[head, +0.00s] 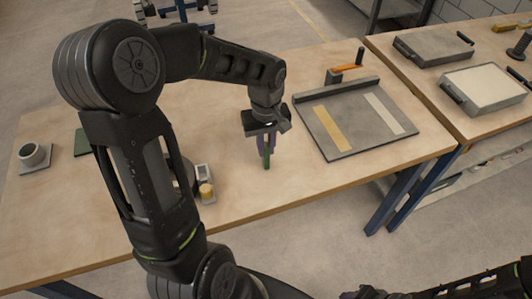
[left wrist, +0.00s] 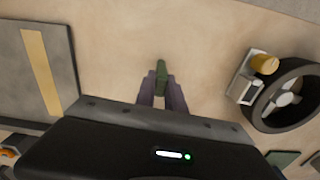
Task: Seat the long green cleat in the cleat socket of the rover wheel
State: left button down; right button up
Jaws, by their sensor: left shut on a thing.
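My left gripper (head: 266,147) is shut on the long green cleat (head: 267,161), which points downward above the bare table. In the left wrist view the cleat (left wrist: 161,78) sticks out between the two purple-grey fingers (left wrist: 161,90). The rover wheel (left wrist: 288,96) shows in the left wrist view as a dark ring with a pale hub, to the right of the cleat and apart from it. In the head view my left arm hides most of the wheel. I cannot make out the cleat socket. Part of my right arm shows at the lower right edge of the head view.
A fixture with a yellow knob (head: 206,191) stands beside the wheel. A grey tray (head: 352,146) with yellow and white strips lies to the right. A grey cup (head: 33,155) and a green piece (head: 82,142) are at the left. The table around the cleat is clear.

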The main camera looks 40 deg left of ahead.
pick_arm(q)
notch_tip(320, 180, up, 10)
jog(key=shift+r+b, duration=0.1)
jog(key=shift+b, duration=0.3)
pick_arm(e)
jog(key=shift+f, duration=0.4)
pick_arm(q)
jog(key=shift+d, duration=0.1)
